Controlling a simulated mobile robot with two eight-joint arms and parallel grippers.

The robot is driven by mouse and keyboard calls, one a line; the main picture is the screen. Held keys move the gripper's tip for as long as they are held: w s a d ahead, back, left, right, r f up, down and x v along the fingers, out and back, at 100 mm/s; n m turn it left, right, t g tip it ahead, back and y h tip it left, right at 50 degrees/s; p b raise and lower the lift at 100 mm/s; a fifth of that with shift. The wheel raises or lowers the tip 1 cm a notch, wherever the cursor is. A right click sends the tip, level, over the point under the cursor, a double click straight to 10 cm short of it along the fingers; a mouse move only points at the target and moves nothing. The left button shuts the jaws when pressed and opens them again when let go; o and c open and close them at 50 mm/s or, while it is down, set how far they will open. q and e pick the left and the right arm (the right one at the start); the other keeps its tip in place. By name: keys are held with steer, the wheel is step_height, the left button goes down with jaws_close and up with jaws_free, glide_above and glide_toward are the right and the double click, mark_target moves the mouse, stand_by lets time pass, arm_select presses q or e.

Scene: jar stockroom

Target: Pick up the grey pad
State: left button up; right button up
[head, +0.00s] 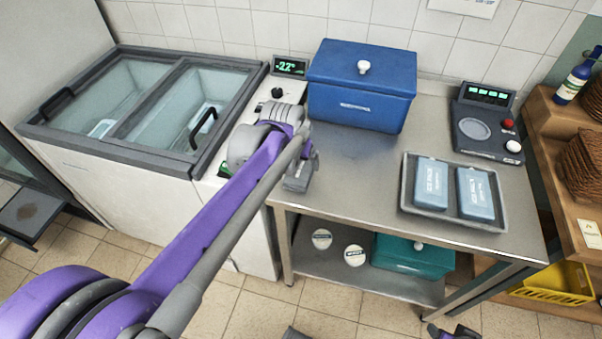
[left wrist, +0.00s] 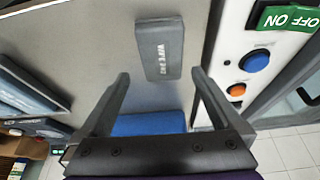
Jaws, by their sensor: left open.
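The grey pad (left wrist: 163,50) is a small flat block with white lettering, lying on the steel table. In the left wrist view it is just beyond the fingertips, apart from both. In the head view the pad (head: 297,184) is at the table's left end, partly hidden by my left gripper (head: 308,160). The left gripper also shows in the left wrist view (left wrist: 158,80), its two fingers wide apart with nothing between them.
A blue lidded box (head: 361,90) stands behind the gripper on the table. A tray (head: 455,222) with two blue ice packs and a scale (head: 488,130) are to the right. A chest freezer (head: 140,160) adjoins at left. The table's middle is clear.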

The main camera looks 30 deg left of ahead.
mark_target(301, 167)
arm_select(q)
steer(key=shift+w+a+f, duration=0.15)
steer(key=shift+w+f, duration=0.1)
steer(key=shift+f, duration=0.4)
steer(key=x, duration=0.4)
steer(key=shift+w+a, duration=0.2)
steer(key=shift+w, duration=0.25)
steer(key=shift+f, duration=0.3)
steer(key=shift+w+f+b, duration=0.1)
steer(key=shift+f+b, duration=0.15)
steer(key=shift+b, duration=0.15)
steer(key=c, duration=1.2)
step_height(301, 167, up, 10)
steer(key=shift+r+p, duration=0.25)
steer(key=shift+p, duration=0.45)
